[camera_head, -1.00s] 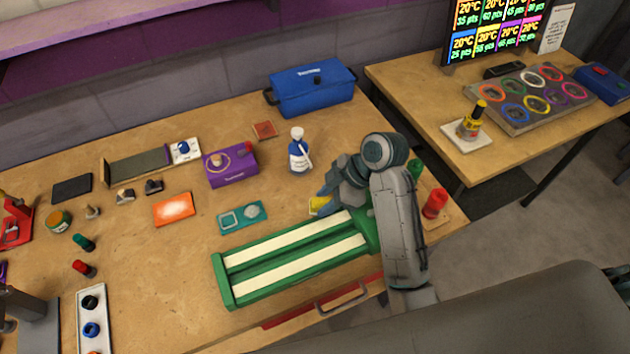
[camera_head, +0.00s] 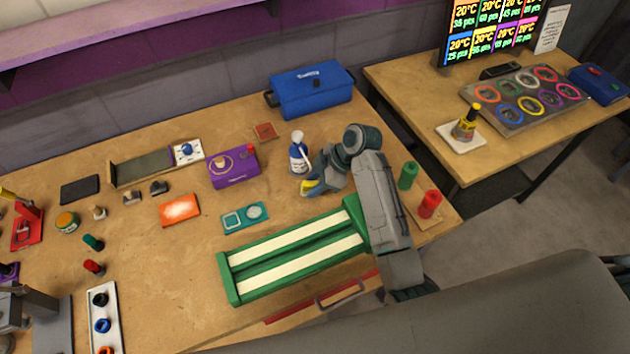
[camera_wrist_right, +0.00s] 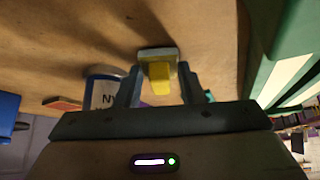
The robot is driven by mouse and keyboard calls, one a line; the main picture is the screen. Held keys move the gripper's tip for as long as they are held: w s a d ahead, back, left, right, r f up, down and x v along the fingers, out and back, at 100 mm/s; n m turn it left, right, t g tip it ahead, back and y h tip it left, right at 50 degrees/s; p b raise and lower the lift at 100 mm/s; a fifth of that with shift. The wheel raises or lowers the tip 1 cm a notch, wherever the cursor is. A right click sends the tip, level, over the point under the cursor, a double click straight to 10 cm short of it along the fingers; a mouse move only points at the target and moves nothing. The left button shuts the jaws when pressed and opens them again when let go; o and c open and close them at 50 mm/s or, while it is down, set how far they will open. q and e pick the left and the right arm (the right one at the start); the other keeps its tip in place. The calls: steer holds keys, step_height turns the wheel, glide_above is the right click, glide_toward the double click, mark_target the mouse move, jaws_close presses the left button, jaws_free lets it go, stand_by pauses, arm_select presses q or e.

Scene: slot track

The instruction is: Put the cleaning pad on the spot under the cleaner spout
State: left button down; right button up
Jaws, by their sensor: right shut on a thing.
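My right gripper (camera_head: 313,184) is shut on the cleaning pad (camera_head: 308,187), a small yellow piece with a pale base. The right wrist view shows the pad (camera_wrist_right: 159,78) between the two fingers (camera_wrist_right: 158,88). The cleaner bottle (camera_head: 299,157), blue and white with a white top and spout, stands just behind the gripper. Part of the bottle (camera_wrist_right: 103,93) shows beside the left finger in the wrist view. The pad is held in front of the bottle; I cannot tell its exact height. The spot under the spout is not clearly visible.
A purple box (camera_head: 233,168) stands left of the bottle, and a teal tray (camera_head: 245,217) lies in front. A green slotted track (camera_head: 230,285) runs below my right arm. A blue case (camera_head: 311,90) is at the back. Red (camera_head: 429,205) and green (camera_head: 408,176) cylinders stand right of my arm.

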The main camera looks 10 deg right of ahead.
steer(key=shift+f, duration=0.1)
steer(key=o, duration=1)
steer(key=shift+o, duration=0.2)
steer(key=b+v, duration=0.3)
steer(key=v, duration=0.9)
